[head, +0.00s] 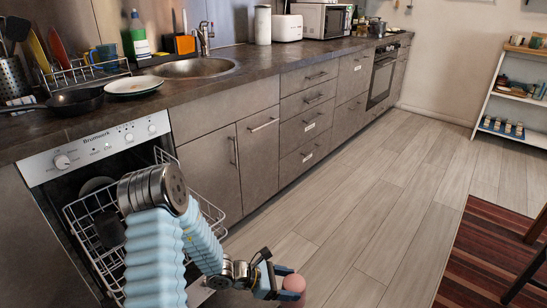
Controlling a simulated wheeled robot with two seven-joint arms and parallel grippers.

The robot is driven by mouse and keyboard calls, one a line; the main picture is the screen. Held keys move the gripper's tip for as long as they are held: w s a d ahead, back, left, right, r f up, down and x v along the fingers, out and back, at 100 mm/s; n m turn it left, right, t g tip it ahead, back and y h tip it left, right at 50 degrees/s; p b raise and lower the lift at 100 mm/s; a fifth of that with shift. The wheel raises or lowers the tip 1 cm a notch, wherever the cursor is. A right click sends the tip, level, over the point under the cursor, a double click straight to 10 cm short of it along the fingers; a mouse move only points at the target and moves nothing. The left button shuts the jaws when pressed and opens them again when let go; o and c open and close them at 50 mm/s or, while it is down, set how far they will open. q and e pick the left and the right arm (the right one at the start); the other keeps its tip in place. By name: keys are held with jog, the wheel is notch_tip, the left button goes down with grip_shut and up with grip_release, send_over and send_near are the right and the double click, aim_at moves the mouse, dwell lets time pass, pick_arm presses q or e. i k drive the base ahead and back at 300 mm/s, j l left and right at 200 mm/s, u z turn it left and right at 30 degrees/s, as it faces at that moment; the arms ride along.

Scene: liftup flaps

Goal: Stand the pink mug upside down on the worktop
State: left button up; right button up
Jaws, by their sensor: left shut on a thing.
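A pink rounded thing, which looks like the pink mug (294,284), is at the bottom of the head view. My left gripper (280,282) is shut on it and holds it low, to the right of the open dishwasher rack. Its handle and opening cannot be made out, so I cannot tell which way up it is. The dark worktop (225,84) runs along the wall at the upper left, higher than the mug and apart from it. My right gripper is not in view.
The dishwasher (95,143) is open, with a wire rack (72,215) holding dark dishes. On the worktop are a pan (75,101), stacked plates (134,85), a dish rack (85,73) and a sink (190,68).

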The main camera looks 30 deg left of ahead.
aim_at(271, 57)
jog(key=i, duration=2.3)
